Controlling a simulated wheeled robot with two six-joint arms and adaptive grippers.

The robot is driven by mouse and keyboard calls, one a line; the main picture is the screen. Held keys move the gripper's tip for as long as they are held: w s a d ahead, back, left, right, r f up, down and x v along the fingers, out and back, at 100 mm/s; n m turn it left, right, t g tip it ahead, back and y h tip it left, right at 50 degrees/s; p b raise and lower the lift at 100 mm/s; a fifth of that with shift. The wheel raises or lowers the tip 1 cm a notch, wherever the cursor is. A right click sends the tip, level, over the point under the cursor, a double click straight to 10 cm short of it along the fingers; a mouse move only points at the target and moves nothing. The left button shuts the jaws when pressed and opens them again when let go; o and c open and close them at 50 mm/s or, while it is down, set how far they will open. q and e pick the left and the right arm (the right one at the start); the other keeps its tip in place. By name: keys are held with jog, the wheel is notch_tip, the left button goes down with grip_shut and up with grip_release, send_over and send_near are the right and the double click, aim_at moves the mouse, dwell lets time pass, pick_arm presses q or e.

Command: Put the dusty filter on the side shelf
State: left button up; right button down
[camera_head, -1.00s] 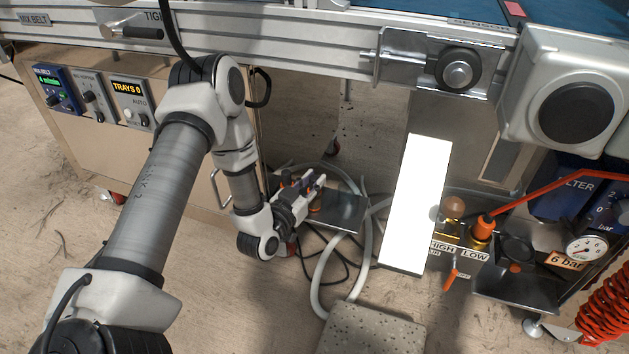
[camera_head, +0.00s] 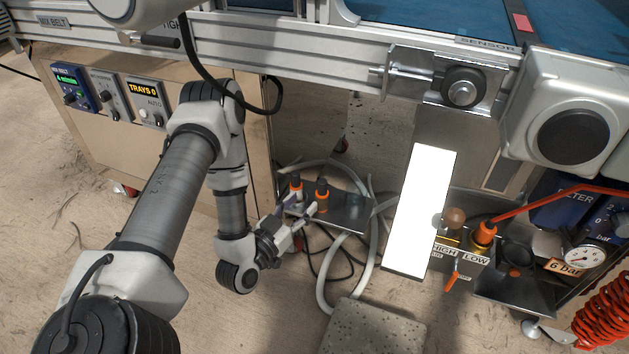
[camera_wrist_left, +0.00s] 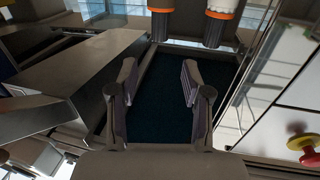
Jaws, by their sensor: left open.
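A small metal side shelf (camera_head: 352,216) sticks out low beside the cabinet. Two upright cylinders with white, orange and black bands stand on it, a left cylinder (camera_head: 296,187) and a right cylinder (camera_head: 322,194). I cannot tell which is the dusty filter. My left gripper (camera_head: 303,208) is open and empty at the shelf's near left, apart from both. In the left wrist view the open fingers (camera_wrist_left: 160,85) have nothing between them. The left cylinder (camera_wrist_left: 161,22) and right cylinder (camera_wrist_left: 219,20) show beyond them, cut off by the top edge. My right gripper is not in view.
Pale hoses (camera_head: 330,285) loop below the shelf. A bright white panel (camera_head: 420,210) stands to its right. Farther right are the HIGH/LOW valve block (camera_head: 461,252), a pressure gauge (camera_head: 583,258) and a red coiled hose (camera_head: 604,310). The conveyor rail (camera_head: 300,55) runs above.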

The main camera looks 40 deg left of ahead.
pick_arm(q)
jog(key=s+d+f+m+g+h+b, duration=0.1)
jog(key=s+d+f+g+h+b, duration=0.1)
jog(key=s+d+f+g, duration=0.3)
jog(key=s+d+f+m+g+h+b, duration=0.1)
jog(key=d+f+g, duration=0.25)
jog(key=f, duration=0.45)
jog(key=s+d+f+n+g+y, duration=0.1)
jog(key=s+f+g, duration=0.2)
jog(key=s, duration=0.5)
jog(key=s+d+f+n+g+y, duration=0.1)
jog(key=s+f+g, duration=0.3)
jog(key=s+g, duration=0.2)
jog(key=shift+s+d+f, duration=0.2)
jog(key=shift+s+d, duration=0.2)
jog(key=shift+s, duration=0.65)
jog(key=shift+g, duration=0.25)
